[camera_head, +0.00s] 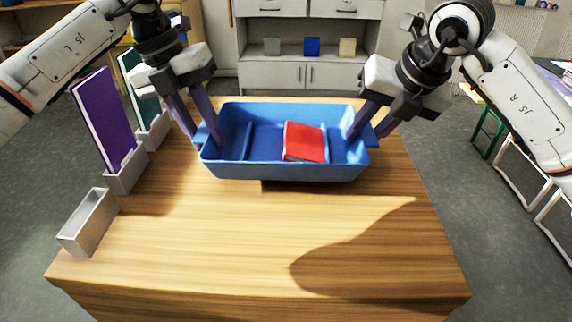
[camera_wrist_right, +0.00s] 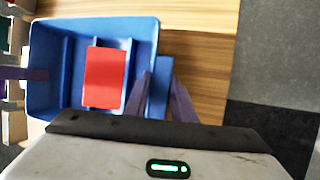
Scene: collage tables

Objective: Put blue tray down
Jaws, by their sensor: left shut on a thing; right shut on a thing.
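The blue tray (camera_head: 285,172) is at the far middle of the wooden table (camera_head: 230,240), seen from above in the right wrist view (camera_wrist_right: 40,105). A red book (camera_head: 304,142) lies inside it, and it also shows in the right wrist view (camera_wrist_right: 105,78). My left gripper (camera_head: 207,138) is shut on the tray's left end. My right gripper (camera_head: 366,130) is shut on the tray's right end, at a side handle. The tray looks about level. I cannot tell whether its underside touches the table.
On the table's left are a purple book (camera_head: 104,118) upright in a grey holder, a green book (camera_head: 131,75) behind it, and an empty grey holder (camera_head: 90,222) nearer. The table's front and right are clear. A cabinet (camera_head: 305,72) stands behind.

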